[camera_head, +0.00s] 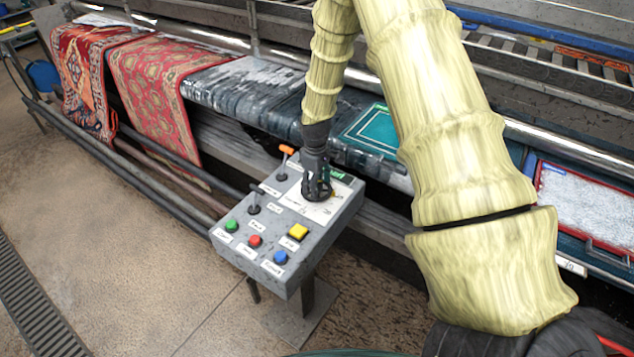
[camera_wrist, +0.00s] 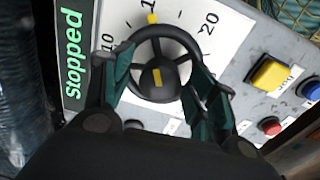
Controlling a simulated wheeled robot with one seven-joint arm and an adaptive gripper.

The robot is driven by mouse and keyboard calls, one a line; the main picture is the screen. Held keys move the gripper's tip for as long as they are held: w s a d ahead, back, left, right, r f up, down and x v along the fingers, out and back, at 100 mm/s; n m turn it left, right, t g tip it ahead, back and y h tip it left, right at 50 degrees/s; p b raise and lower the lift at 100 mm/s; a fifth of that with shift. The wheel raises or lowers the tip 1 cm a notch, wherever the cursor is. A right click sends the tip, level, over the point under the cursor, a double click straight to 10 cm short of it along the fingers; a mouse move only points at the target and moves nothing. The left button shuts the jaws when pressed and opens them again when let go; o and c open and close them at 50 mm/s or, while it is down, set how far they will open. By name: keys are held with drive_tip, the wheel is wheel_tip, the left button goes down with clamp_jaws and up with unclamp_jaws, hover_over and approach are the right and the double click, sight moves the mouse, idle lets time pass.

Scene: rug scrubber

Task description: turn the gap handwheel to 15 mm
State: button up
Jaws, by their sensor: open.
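The gap handwheel (camera_wrist: 165,88) is a black spoked wheel on a white dial plate of the grey control box. In the wrist view a yellow mark sits at the rim's top, beside a number cut off by the picture edge and showing only "1". The dial also reads 10 on the left and 20 on the right. A yellow bar marks the hub. My gripper (camera_wrist: 160,62) is open, its green-padded fingers on either side of the wheel; contact with the rim is unclear. In the head view my gripper (camera_head: 317,184) points down over the wheel, largely hiding it.
A green display (camera_wrist: 74,50) reads "Stopped". Behind the box is the rug machine, with red rugs (camera_head: 160,85) at left. Floor at the left is clear.

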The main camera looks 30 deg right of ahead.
wheel_tip(320, 180, up, 12)
drive_tip(key=shift+a, duration=0.15)
idle(0.5)
drive_tip(key=shift+s, duration=0.15)
idle(0.3)
